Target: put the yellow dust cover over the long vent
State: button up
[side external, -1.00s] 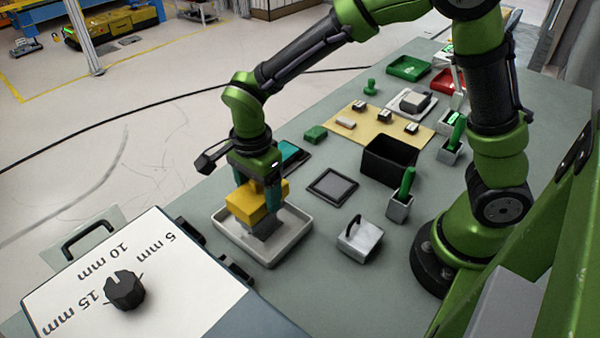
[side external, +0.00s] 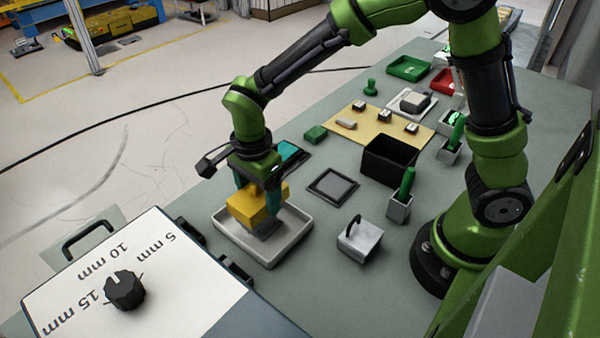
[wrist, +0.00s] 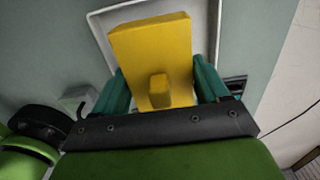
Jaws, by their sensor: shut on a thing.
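The yellow dust cover (side external: 246,208) is between the teal fingers of my gripper (side external: 258,195), which is shut on it. It is over the white tray (side external: 229,239). In the wrist view, the cover (wrist: 150,48) shows as a wide yellow plate with a small raised grip between the fingers of my gripper (wrist: 160,88). The tray's white rim (wrist: 97,28) shows behind it; the vent is hidden there.
A panel with a black knob (side external: 124,290) stands at the front left. To the right of the tray are a framed grey plate (side external: 333,186), a grey block with a handle (side external: 360,240) and a black open box (side external: 389,163). Bare table lies between them.

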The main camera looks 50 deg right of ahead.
jog(key=shift+f, duration=0.85)
jog(key=o, duration=1)
jog(key=shift+o, duration=0.2)
notch_tip(320, 180, up, 17)
jog(key=shift+f, duration=0.1)
jog(key=s+d+r+n+t+y, duration=0.1)
jog(key=s+d+n+t+y, duration=0.1)
jog(key=s+d+n+t, duration=0.5)
jog(key=shift+s+d+r+n, duration=0.3)
jog(key=shift+s+d+n, duration=2.5)
jog(key=shift+n, duration=0.7)
